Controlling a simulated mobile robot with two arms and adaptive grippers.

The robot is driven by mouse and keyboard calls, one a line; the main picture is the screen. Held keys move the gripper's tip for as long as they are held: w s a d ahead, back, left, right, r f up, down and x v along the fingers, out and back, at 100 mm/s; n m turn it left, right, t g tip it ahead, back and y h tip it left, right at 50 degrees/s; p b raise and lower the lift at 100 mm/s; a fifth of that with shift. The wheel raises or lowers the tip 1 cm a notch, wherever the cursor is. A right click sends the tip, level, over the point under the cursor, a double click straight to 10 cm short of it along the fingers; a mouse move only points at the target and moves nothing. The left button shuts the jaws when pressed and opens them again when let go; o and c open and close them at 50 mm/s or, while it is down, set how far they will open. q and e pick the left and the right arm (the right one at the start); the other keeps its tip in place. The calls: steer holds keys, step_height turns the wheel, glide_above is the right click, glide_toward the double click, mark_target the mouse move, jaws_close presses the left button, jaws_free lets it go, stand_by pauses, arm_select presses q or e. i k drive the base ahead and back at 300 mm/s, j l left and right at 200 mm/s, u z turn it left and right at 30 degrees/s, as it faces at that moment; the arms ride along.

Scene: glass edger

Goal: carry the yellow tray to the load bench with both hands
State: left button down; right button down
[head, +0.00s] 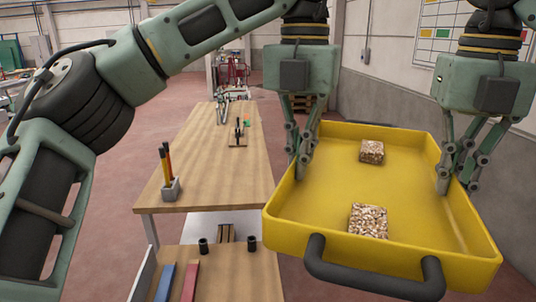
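The yellow tray (410,199) is held level in the air at the right of the head view, with a black handle (372,283) on its near side. Two speckled blocks lie in it, one at the far part (371,151) and one nearer (368,220). My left gripper (302,168) is shut on the tray's left wall. My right gripper (452,180) is shut on the tray's right wall. A wooden-topped bench (205,165) stands left of the tray; I cannot tell whether it is the load bench.
On the bench are a holder with pencils (170,187) and a dark tool (238,136). A lower, nearer wooden surface (228,275) carries blue and red bars and black cylinders. A grey wall with a chart (446,35) stands at right. Open floor (100,235) lies left of the bench.

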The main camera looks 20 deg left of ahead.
mark_target(237, 161)
steer(key=z, duration=2.8)
steer(key=i+l+z, duration=0.15)
steer(key=i, duration=0.15)
steer(key=i+l+z, duration=0.2)
steer(key=i, duration=0.15)
steer(key=i+j+u, duration=0.15)
steer(key=u, duration=0.3)
steer(key=i+u, duration=0.3)
steer(key=u, duration=0.2)
steer(key=i+u, duration=0.25)
steer(key=u, duration=0.2)
steer(key=i+j+u, duration=0.1)
steer(key=u, duration=0.35)
steer(key=i+u, duration=0.35)
steer(key=u, duration=0.15)
steer(key=i+u, duration=0.2)
steer(key=u, duration=0.25)
steer(key=i+j+u, duration=0.15)
steer(key=i+u, duration=0.55)
steer(key=i+l+u, duration=0.1)
steer(key=i+u, duration=0.3)
steer(key=i, duration=2.55)
